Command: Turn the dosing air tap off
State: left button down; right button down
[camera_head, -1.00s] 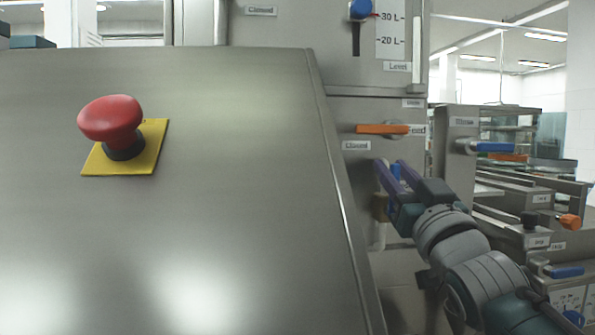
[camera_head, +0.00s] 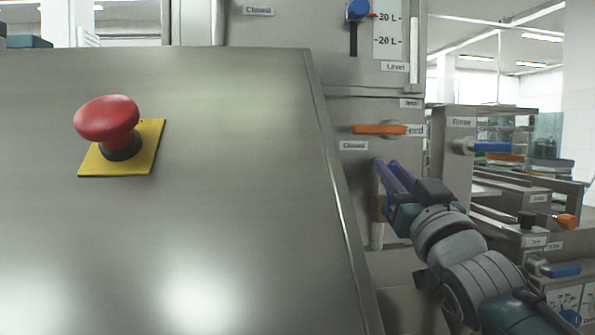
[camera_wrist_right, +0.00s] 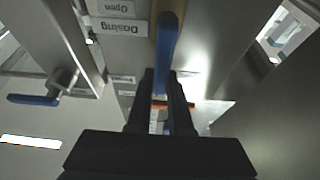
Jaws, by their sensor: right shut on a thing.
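The dosing air tap's blue handle (camera_wrist_right: 166,45) shows in the right wrist view, beside labels reading "Dosing" (camera_wrist_right: 122,27) and "Open" (camera_wrist_right: 115,6). The handle runs lengthwise between the fingers of my right gripper (camera_wrist_right: 161,85), which is shut on it. In the head view, my right gripper (camera_head: 387,172) is at the machine's front, just right of the sloped panel's edge. There its fingers hide the handle. A brownish fitting on a pale pipe (camera_head: 377,235) shows just below the fingers. My left gripper is not in view.
A sloped steel panel (camera_head: 230,150) with a red mushroom button (camera_head: 107,119) fills the left. An orange lever (camera_head: 380,129) sits just above my right gripper. A blue-handled tap labelled "Rinse" (camera_head: 491,147) stands to the right. A blue level knob (camera_head: 358,10) is above.

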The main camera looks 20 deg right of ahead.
dwell(0.5)
jog(key=a+f+n+g+y+p, duration=0.2)
jog(key=a+f+n+y, duration=0.1)
jog(key=n, duration=0.8)
jog(key=w+a+f+n+g+y+p, duration=0.1)
jog(key=a+f+n+g+y+p, duration=0.1)
jog(key=n, duration=0.9)
jog(key=a+f+y, duration=0.1)
jog(key=y, duration=0.1)
jog(key=shift+w+f+y+p, duration=0.15)
jog(key=shift+w+y+p, duration=0.15)
jog(key=shift+y, duration=0.1)
jog(key=shift+f+n, duration=0.1)
jog(key=shift+n, duration=0.2)
jog(key=shift+s, duration=0.1)
jog(key=c, duration=0.8)
grip_release()
